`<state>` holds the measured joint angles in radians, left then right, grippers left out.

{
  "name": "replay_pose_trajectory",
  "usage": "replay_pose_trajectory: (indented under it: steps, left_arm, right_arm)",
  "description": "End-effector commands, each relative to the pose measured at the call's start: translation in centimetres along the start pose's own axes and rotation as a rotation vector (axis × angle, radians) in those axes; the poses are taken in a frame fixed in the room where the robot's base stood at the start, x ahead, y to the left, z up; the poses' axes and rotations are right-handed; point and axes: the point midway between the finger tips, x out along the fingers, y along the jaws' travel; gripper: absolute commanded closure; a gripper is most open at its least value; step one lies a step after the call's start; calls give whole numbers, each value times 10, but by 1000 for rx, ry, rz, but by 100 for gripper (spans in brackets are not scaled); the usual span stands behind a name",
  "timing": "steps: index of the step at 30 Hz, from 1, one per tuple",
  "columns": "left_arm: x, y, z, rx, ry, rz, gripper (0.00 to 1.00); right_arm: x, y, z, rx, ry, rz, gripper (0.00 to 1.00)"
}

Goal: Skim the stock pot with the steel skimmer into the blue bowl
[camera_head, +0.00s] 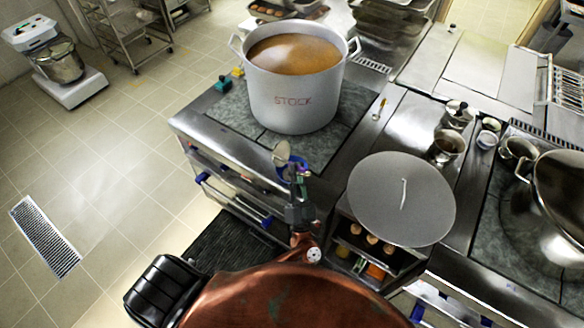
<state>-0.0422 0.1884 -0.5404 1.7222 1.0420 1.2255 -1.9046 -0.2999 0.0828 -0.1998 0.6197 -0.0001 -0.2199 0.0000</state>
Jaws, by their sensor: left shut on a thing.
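The large stock pot (293,98), marked STOCK, stands on the stove at the top centre, full of brown-orange stock (295,54). My left gripper (293,174) is in front of the pot, low in the picture from it and apart from it. Most of the skimmer's handle is hidden by the gripper. My right gripper does not show.
A large round grey lid (402,198) lies right of my left gripper, over a shelf of food. Small pots (447,146) stand on the counter further right. A big steel pan (560,190) is at the right edge. A spoon (380,109) lies right of the pot.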

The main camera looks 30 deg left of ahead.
Motion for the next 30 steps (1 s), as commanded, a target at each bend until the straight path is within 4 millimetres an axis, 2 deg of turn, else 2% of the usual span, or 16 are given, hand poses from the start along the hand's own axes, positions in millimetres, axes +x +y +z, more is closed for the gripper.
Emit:
replay_pose_trajectory:
  steps: [7,18,30]
  left_arm:
    - [-20,17,-3,82,99,7,100]
    - [-46,38,2,204,245,14,100]
    - [-58,48,2,266,323,17,100]
  right_arm:
    - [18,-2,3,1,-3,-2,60]
    - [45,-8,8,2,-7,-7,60]
    - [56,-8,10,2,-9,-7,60]
